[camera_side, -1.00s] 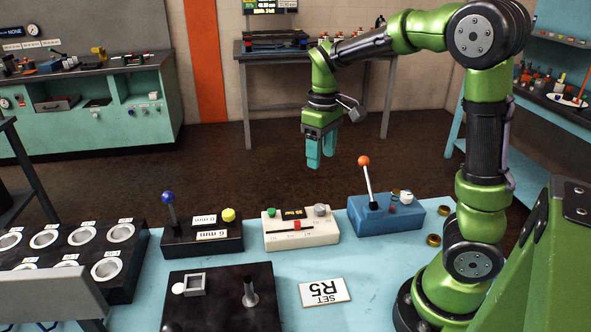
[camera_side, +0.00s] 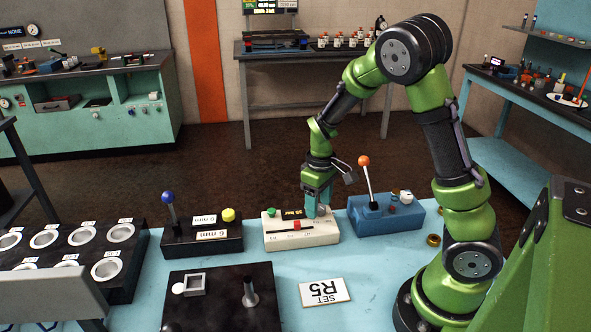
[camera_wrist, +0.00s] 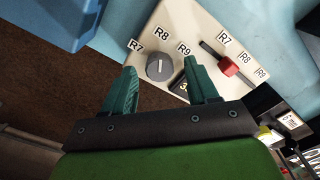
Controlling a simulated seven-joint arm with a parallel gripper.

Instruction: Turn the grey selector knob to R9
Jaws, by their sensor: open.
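The grey selector knob (camera_wrist: 160,67) sits on a cream control box (camera_side: 290,238). In the wrist view, labels R7, R8 and R9 (camera_wrist: 184,48) are arranged around it, and its white mark appears to point towards R8. My gripper (camera_wrist: 162,70) is open, with one teal finger on each side of the knob in the picture; I cannot tell whether they touch it. In the side view my gripper (camera_side: 318,208) is low over the right end of the box, and its fingers partly hide the knob.
The box also has a red slider (camera_wrist: 229,67) with its own R7 to R9 labels, and a green button (camera_side: 271,212). A blue box with an orange-tipped lever (camera_side: 364,161) stands close on the right. A black box with a blue-tipped lever (camera_side: 167,197) stands left.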

